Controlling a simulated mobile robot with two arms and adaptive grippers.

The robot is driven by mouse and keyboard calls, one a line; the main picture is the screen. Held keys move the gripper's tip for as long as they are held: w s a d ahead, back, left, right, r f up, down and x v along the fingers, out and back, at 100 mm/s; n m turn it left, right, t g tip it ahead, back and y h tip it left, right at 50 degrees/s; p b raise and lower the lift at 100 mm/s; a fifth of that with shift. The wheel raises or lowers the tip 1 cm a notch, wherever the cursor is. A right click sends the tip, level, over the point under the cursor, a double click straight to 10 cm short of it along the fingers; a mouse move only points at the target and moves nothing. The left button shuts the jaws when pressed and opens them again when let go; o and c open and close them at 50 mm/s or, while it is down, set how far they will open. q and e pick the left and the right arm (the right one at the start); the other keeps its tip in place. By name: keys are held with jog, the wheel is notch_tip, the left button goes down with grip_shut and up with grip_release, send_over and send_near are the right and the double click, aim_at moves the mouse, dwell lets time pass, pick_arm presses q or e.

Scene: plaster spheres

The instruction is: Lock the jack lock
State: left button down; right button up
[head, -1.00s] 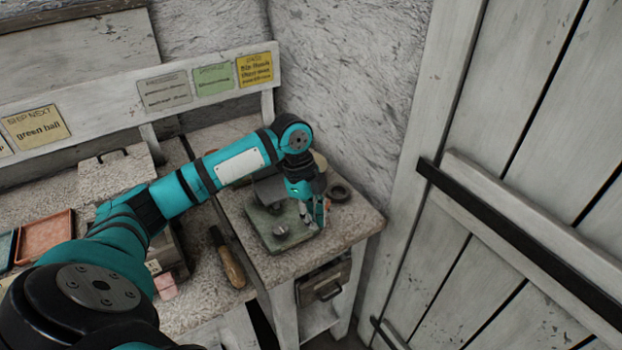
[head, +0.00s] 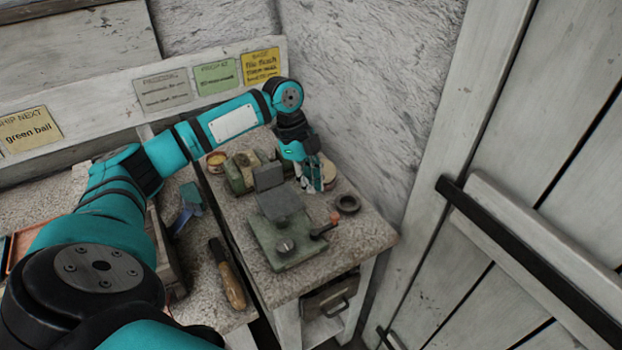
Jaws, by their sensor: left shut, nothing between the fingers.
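A green metal device (head: 266,243) with a grey upright plate, a round knob (head: 285,246) and a short dark lever with an orange-red end (head: 334,217) stands on the small stone-topped table. It seems to be the jack with its lock; I cannot tell which part is the lock or how it is set. The lever points to the right and back. My left gripper (head: 316,184) is shut and empty, pointing down behind and above the lever, apart from it. My right gripper is not in view.
A dark ring (head: 347,204) lies right of the device. A wooden-handled tool (head: 228,275) lies on the left bench. More small items stand behind the device. A plank door with a black bar (head: 530,260) stands at the right.

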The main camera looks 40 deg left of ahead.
pick_arm(q)
jog(key=p+x, duration=0.1)
jog(key=x, duration=0.4)
jog(key=shift+d+f, duration=0.2)
jog(key=shift+f, duration=0.05)
jog(key=shift+d+f, duration=0.1)
jog(key=shift+f, duration=0.4)
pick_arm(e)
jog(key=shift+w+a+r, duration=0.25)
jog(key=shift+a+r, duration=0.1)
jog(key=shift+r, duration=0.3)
pick_arm(q)
jog(key=shift+w+d+m, duration=0.1)
jog(key=shift+d+m, duration=0.15)
jog(key=shift+m, duration=0.25)
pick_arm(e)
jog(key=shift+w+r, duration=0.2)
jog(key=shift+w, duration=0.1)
